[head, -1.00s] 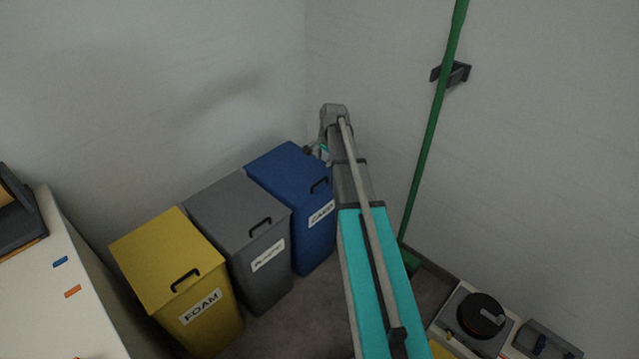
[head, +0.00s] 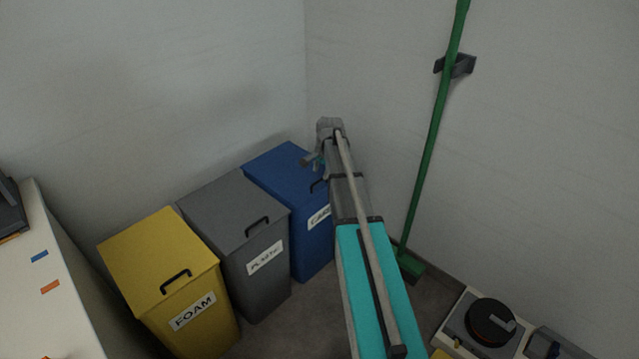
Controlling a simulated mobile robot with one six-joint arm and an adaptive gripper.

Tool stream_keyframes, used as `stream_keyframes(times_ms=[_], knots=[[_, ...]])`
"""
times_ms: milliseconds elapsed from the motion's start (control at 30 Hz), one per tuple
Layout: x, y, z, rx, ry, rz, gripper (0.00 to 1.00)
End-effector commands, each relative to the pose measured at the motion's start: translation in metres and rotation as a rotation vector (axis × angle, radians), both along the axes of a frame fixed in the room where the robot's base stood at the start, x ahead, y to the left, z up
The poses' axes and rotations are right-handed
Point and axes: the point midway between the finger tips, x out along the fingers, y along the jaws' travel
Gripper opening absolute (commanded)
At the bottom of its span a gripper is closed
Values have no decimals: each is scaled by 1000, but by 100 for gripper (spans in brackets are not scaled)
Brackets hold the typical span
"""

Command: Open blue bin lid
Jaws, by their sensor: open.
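The blue bin (head: 311,247) stands in the corner at the right end of a row of three bins. Its lid (head: 276,166) lies shut, with a black handle (head: 317,186) near the front right edge. A white label on its front is partly hidden by my arm. My gripper (head: 312,162) is above the right part of the lid, near the handle. It is open and small in the picture. Whether it touches the lid or handle cannot be told.
A grey bin (head: 248,267) labelled PLASTIC and a yellow bin (head: 196,318) labelled FOAM stand to the left, lids shut. A green broom (head: 432,150) hangs on the right wall. A pale table (head: 40,310) is at left, a device (head: 490,323) at lower right.

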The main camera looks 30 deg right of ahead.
Motion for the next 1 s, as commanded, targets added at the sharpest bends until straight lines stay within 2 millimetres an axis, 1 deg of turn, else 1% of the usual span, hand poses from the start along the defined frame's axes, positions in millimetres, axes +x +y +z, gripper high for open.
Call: stream_keyframes(times_ms=[33,100,400,600,933,967,1000], knots=[[1,0,-8,0,0,0,50],[2,1,-13,0,0,0,50],[5,2,-30,0,0,0,50],[6,2,-34,0,0,0,50],[7,2,-34,0,0,0,50],[7,2,-34,0,0,0,48],[7,2,-34,0,0,0,40]])
